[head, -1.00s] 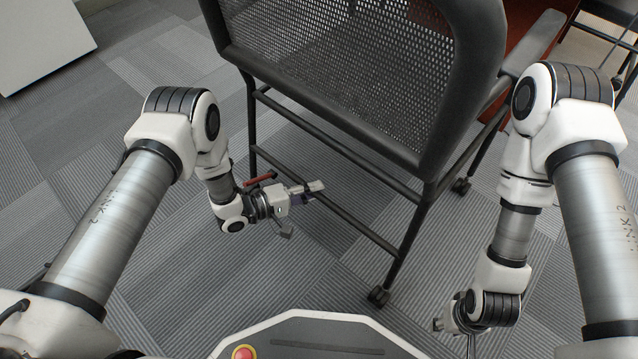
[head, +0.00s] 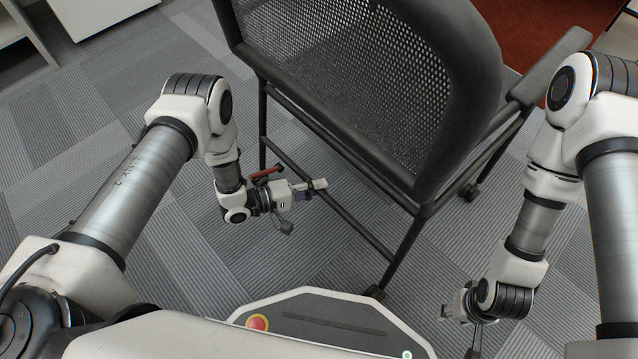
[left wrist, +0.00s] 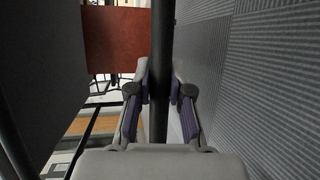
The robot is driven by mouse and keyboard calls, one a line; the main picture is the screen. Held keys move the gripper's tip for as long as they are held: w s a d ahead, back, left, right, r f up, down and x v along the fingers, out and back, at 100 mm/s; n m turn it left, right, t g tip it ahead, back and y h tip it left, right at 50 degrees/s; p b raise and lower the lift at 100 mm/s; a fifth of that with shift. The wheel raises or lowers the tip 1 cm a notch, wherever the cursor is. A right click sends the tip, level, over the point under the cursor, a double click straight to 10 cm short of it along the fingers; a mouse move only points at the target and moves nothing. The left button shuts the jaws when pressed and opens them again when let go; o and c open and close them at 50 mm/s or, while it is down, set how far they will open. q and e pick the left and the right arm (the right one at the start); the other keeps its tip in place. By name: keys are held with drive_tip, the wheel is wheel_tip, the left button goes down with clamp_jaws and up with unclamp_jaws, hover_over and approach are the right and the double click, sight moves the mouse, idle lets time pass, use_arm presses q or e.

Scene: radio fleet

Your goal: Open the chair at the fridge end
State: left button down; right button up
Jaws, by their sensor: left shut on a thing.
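The chair (head: 340,70) has a black frame, a mesh back and armrests, and stands with its back toward me. My left gripper (head: 312,190) is low behind the chair, shut on the chair's lower rear bar. In the left wrist view the dark bar (left wrist: 160,60) runs between the two fingers. A short red bar (head: 266,172) shows beside this gripper; I cannot tell what it is fixed to. My right gripper (head: 455,311) hangs low to the right of the chair, apart from it; its fingers are too small and partly hidden to read. No fridge is recognisable.
A white cabinet (head: 95,15) stands at the upper left. A reddish-brown surface (head: 545,30) lies beyond the chair at the upper right. Grey carpet (head: 70,120) is clear to the left of the chair. A caster (head: 470,190) shows at the chair's right.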

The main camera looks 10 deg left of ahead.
use_arm(q)
drive_tip(key=shift+s, duration=0.1)
drive_tip(key=c, duration=1.1)
unclamp_jaws()
drive_tip(key=shift+o, duration=0.2)
drive_tip(key=v, duration=1.2)
drive_tip(key=shift+r, duration=0.1)
